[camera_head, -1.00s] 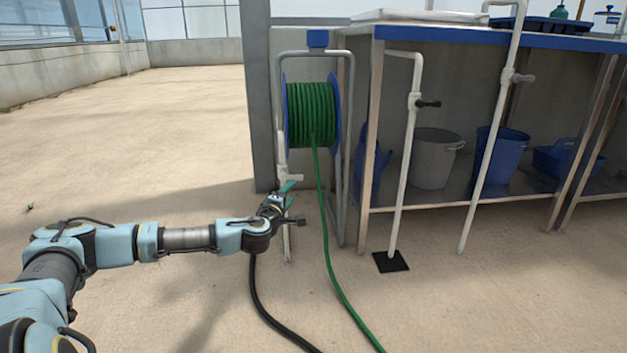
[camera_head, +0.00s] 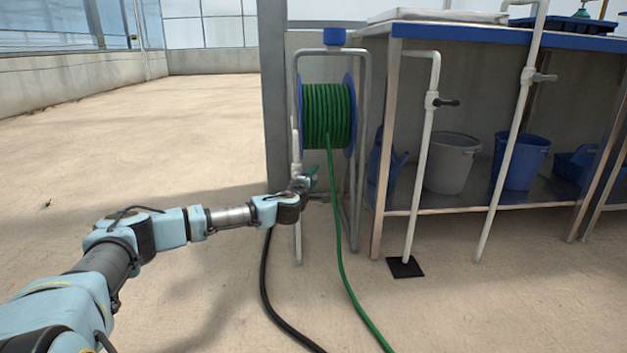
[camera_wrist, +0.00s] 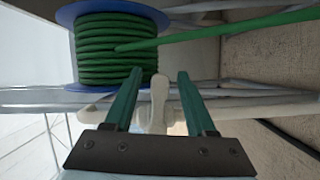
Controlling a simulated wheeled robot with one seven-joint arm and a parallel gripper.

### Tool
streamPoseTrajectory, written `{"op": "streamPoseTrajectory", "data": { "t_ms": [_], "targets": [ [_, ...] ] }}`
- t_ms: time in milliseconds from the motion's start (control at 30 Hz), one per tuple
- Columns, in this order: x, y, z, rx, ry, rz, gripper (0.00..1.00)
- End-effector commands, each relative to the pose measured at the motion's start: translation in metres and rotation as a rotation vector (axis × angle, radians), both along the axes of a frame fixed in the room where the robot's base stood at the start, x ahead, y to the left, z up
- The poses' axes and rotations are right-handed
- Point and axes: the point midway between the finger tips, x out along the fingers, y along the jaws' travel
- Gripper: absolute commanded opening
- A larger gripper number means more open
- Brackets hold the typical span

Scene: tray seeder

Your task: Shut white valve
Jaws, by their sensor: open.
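The white valve (camera_wrist: 159,98) is on a white pipe by the hose reel. In the wrist view its white lever stands between the two teal fingers of my gripper (camera_wrist: 159,76), which are apart, with a gap on either side. I cannot tell whether either finger touches it. In the head view the white pipe (camera_head: 297,167) runs up beside the reel frame, and my gripper (camera_head: 309,177) is at its valve. The gripper hides most of the valve there.
A green hose reel (camera_head: 328,115) hangs in a grey frame (camera_head: 366,90) just beyond my gripper. A green hose (camera_head: 337,245) and a black hose (camera_head: 265,285) trail on the floor.

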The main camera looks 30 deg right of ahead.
Motion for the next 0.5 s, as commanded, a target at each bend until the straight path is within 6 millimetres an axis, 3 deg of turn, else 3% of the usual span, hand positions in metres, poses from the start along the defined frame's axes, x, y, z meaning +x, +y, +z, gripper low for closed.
{"op": "streamPoseTrajectory", "data": {
  "t_ms": [133, 500],
  "targets": [
    [0.0, 0.0001, 0.0003, 0.0, 0.0, 0.0, 0.56],
    [-0.0001, 0.0003, 0.0001, 0.0, 0.0, 0.0, 0.14]
  ]
}}
